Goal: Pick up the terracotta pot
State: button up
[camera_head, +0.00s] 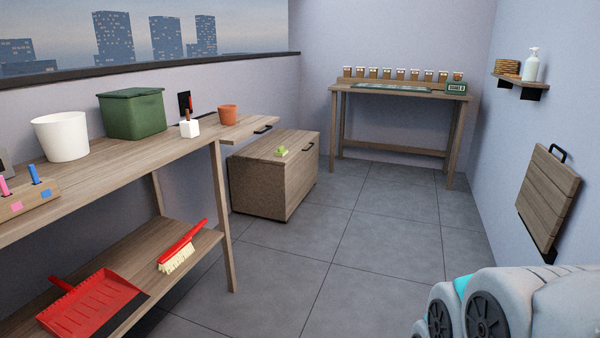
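The terracotta pot (228,116) is small and orange-brown. It stands upright near the far right end of the wooden workbench (185,146) on the left. Its rim faces up, and nothing is in front of it. My gripper is not in view. Only a grey-white part of my own arm shows in the lower right corner, far from the pot.
A white block with a red-and-brown tool (189,128) stands just left of the pot. A green bin (133,114) and white bucket (62,138) are farther left. A wooden chest (272,174) stands beyond the bench. The tiled floor (360,240) is clear in the middle.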

aim_at(228, 114)
jog(key=i+l+u, duration=0.1)
jog(key=i+u, duration=0.2)
jog(key=i, duration=0.25)
jog(key=i+l+u, duration=0.2)
jog(key=i+u, duration=0.15)
jog(key=i, duration=0.2)
jog(key=i+l+u, duration=0.3)
jog(key=i+l, duration=0.1)
jog(key=i, duration=0.1)
